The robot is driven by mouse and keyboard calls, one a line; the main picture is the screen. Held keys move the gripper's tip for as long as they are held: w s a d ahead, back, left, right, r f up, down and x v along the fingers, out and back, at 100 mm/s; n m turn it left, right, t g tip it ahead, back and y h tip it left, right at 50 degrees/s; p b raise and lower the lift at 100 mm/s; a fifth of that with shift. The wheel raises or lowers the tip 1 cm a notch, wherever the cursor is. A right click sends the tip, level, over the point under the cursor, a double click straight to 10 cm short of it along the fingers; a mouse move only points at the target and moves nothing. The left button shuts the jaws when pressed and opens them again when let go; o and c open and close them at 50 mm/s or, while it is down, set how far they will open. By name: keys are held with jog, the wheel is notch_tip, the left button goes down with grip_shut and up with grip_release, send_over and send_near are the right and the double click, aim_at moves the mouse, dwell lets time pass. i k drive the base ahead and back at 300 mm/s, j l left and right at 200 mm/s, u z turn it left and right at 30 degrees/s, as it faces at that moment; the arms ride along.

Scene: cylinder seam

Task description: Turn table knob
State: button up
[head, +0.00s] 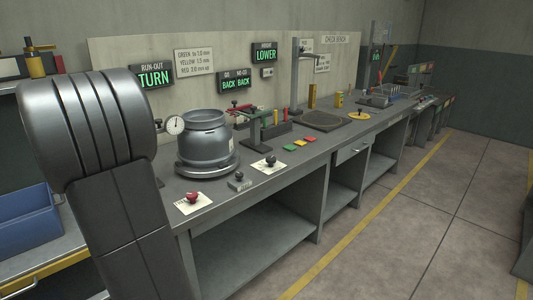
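A red knob (193,198) sits on a white plate at the near left of the bench. A black knob (270,161) sits on a second white plate to its right and farther back. I cannot tell which one is the table knob. A grey metal cylinder vessel (206,138) stands upright on a round turntable (207,168) behind the red knob. A dial gauge (175,125) is at the vessel's left side. The run-out sign (155,75) above reads TURN in green. My arm's large grey link fills the left; my gripper is not in view.
The grey bench (330,140) runs away to the right. A small grey block (239,182) lies between the knobs. A blue bin (30,225) is at left. The floor in front is clear.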

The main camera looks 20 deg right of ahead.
aim_at(271, 160)
jog(key=i+l+z, duration=0.25)
jog(key=i+l, duration=0.3)
jog(key=l, duration=0.15)
jog(key=i+l+z, duration=0.3)
jog(key=i+l, duration=0.3)
jog(key=i+l+z, duration=0.25)
jog(key=i+l, duration=0.15)
jog(key=i, duration=0.25)
